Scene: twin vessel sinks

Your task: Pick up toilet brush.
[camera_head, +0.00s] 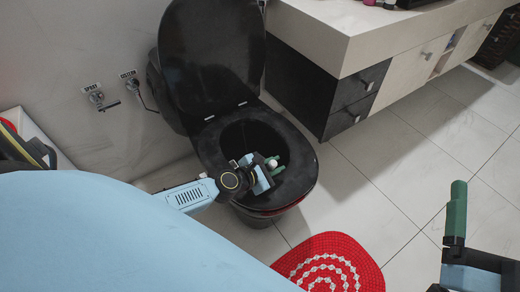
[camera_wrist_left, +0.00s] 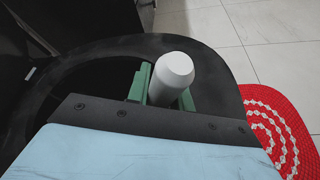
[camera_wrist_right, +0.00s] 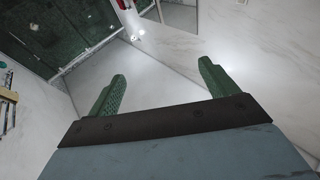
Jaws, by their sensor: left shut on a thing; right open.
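The toilet brush shows as a white rounded handle end (camera_wrist_left: 172,75) in the left wrist view, between the green fingers of my left gripper (camera_wrist_left: 162,92). In the head view, my left gripper (camera_head: 272,164) is over the opening of the black toilet, shut on the brush, whose white handle (camera_head: 273,163) shows as a small spot. The brush's lower part is hidden. My right gripper (camera_head: 455,212) is at the right of the head view, over the floor. In the right wrist view its green fingers (camera_wrist_right: 160,92) are wide apart with nothing between them.
The black toilet (camera_head: 303,187) has its lid (camera_head: 212,50) raised. A white vanity counter (camera_head: 335,22) with dark drawers stands right of it. A red and white mat (camera_head: 331,262) lies on the floor in front. Tiled floor (camera_head: 390,150) at the right is clear.

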